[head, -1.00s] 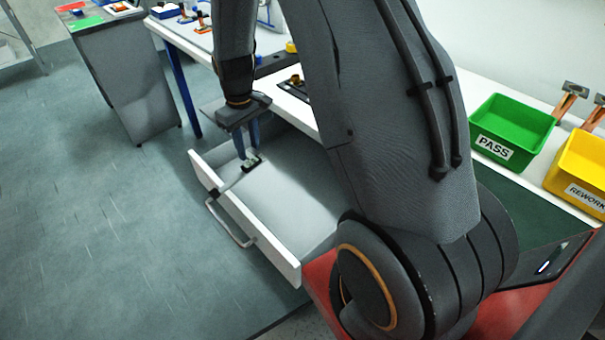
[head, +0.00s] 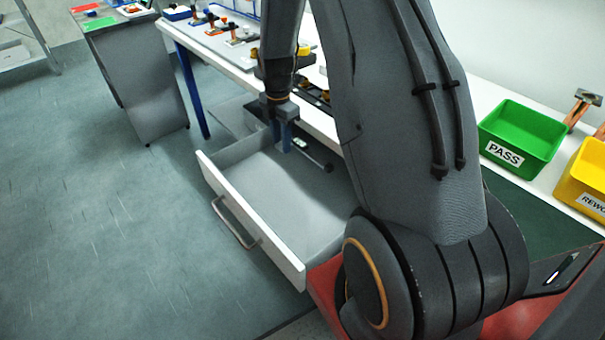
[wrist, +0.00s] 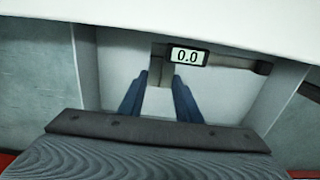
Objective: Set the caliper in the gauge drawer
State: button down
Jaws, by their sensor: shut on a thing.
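The caliper is a dark metal tool with a small lit display reading 0.0 (wrist: 187,56) and a bar running to the right. In the head view the caliper (head: 318,160) shows beside the blue fingers. My gripper (head: 284,146) points down with its fingers shut on the caliper; in the wrist view the fingers (wrist: 158,92) reach to the jaw end, left of the display. The gauge drawer (head: 258,185) is pulled out, light grey and empty apart from the caliper. The caliper is within the drawer's outline, near its back by the bench; whether it touches the floor cannot be told.
The white bench edge (wrist: 200,22) lies close beyond the caliper in the wrist view. Gauges on stands (head: 232,32) stand on the bench. A green PASS bin (head: 522,135) and a yellow REWORK bin (head: 588,172) are at right. My arm hides part of the drawer.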

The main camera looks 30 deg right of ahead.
notch_tip(320, 180, down, 9)
jog(key=shift+r+p, duration=0.1)
jog(key=shift+p, duration=1.1)
jog(key=shift+f, duration=0.3)
jog(key=shift+f+b, duration=0.3)
jog(key=shift+f, duration=0.05)
jog(key=shift+f, duration=0.1)
jog(key=c, duration=1.3)
grip_release()
jog(key=shift+s+f, duration=0.1)
jog(key=shift+s, duration=0.05)
